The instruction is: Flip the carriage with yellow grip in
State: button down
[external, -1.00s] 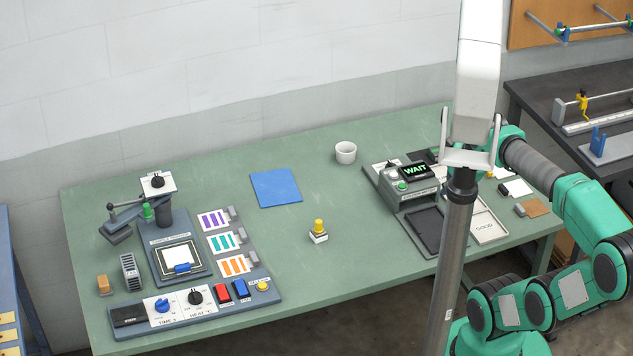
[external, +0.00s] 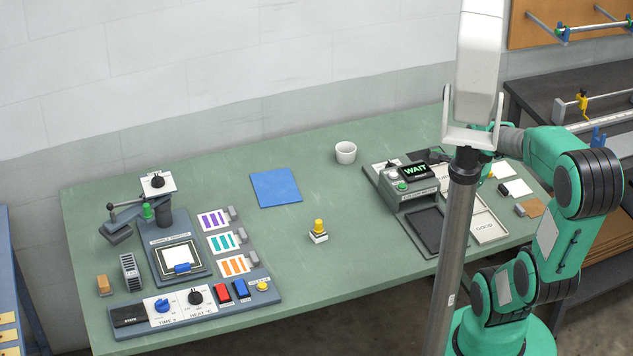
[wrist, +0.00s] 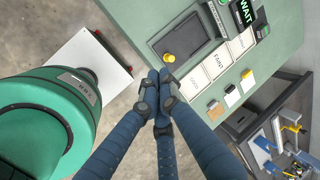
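The yellow grip (external: 582,102) stands on a carriage at a pale rail on the dark bench at the right edge of the external view. In the wrist view a yellow grip (wrist: 292,128) shows at the lower right, on the dark bench; its exact tilt is too small to read. My gripper (wrist: 158,77) is in the middle of the wrist view, its fingertips together with nothing visible between them. It is well apart from the yellow grip, near the right end of the green table.
The green table (external: 330,272) carries a WAIT box (external: 410,175), dark and white trays, a white cup (external: 345,152) and a yellow-topped button (external: 318,230). A blue part (external: 597,138) stands on the dark bench (external: 540,95) near the yellow grip. A gap separates table and bench.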

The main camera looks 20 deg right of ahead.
jog(key=s+d+f+m+p, duration=0.1)
jog(key=d+f+m+p, duration=0.1)
jog(key=f+m, duration=0.3)
jog(key=s+d+f+m+g+p, duration=0.1)
jog(key=d+f+m, duration=0.3)
jog(key=m, duration=1)
jog(key=shift+f+p, duration=0.6)
jog(key=shift+p, duration=0.3)
jog(key=shift+f, duration=0.15)
jog(key=b+x, duration=0.1)
jog(key=x, duration=0.2)
jog(key=w+b+x, duration=0.1)
jog(key=b+x, duration=0.1)
jog(key=x, duration=0.2)
jog(key=w+b+x, duration=0.1)
jog(key=b+x, duration=0.1)
jog(key=x, duration=0.1)
jog(key=shift+w, duration=0.8)
